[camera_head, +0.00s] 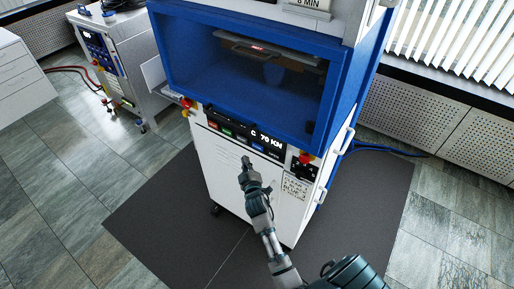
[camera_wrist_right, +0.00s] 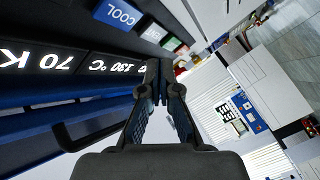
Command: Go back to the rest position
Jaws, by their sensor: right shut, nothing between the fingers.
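My right gripper (camera_head: 245,163) is in front of the white lower front of a blue and white lab press (camera_head: 220,165), just below its button panel. In the right wrist view my right gripper (camera_wrist_right: 158,85) is shut and its fingers hold nothing. The panel (camera_head: 240,135) shows a row of coloured buttons and a display reading 70 KN. In the right wrist view the display (camera_wrist_right: 60,60) appears upside down, near the fingers. I cannot tell from the views whether the fingertips touch the panel. My left gripper is not in view.
A dark mat (camera_head: 140,210) lies under the press on grey tiled floor. Red knobs (camera_head: 305,158) stick out of the press front, and a white handle (camera_head: 347,140) is on its right side. A smaller grey machine (camera_head: 125,70) with red hoses stands at the left, by a white cabinet (camera_head: 22,80).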

